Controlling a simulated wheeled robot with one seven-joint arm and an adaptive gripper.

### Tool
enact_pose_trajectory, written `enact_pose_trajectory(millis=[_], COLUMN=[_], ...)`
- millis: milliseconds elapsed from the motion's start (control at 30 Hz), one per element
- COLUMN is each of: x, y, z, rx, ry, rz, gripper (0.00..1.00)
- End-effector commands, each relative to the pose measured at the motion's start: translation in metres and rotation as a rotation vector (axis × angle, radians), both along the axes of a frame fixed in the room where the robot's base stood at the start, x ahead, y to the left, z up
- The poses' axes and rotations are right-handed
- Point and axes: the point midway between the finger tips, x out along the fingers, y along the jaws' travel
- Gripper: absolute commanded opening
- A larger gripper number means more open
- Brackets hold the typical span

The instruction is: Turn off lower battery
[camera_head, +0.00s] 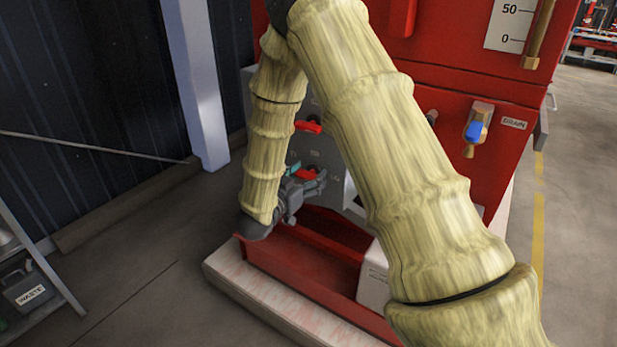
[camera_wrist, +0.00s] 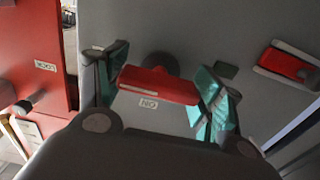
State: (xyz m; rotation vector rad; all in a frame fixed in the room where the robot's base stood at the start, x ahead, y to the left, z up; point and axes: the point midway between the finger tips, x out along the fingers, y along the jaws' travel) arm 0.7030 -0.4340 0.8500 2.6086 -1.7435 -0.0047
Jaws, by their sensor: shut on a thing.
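The lower battery switch is a red handle (camera_wrist: 150,85) on a grey panel (camera_wrist: 215,35); it also shows in the head view (camera_head: 306,174). A label that seems to read "ON" upside down (camera_wrist: 148,103) is beside it in the wrist view. My gripper (camera_wrist: 165,84) has its teal finger pads at the two ends of this handle and is shut on it. In the head view my gripper (camera_head: 300,180) is at the lower handle, partly hidden by my arm. The upper red switch handle (camera_head: 308,126) is above it, apart from the gripper.
A red cabinet (camera_head: 465,105) with a blue-handled drain valve (camera_head: 474,130) stands behind my arm. A red base frame (camera_head: 300,262) lies below the panel. In the wrist view another red handle (camera_wrist: 288,65) is at the right. A shelf with a "WASTE" container (camera_head: 27,290) stands far left.

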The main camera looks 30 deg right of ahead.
Motion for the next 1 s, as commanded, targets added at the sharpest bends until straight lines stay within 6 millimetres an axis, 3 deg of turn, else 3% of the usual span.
enact_pose_trajectory(millis=[367,400,500,867,1000], x=[0.0005,0.0005,0.0003,-0.0004,-0.0030], y=[0.0006,0.0006,0.0004,0.0004,0.0086], z=[0.0001,0.0001,0.0001,0.0001,0.0002], rx=[0.009,0.009,0.008,0.008,0.008], ry=[-0.021,-0.021,-0.020,-0.019,-0.018], rz=[0.002,0.002,0.001,0.000,0.002], gripper=[0.44,0.73,0.89,0.89,0.89])
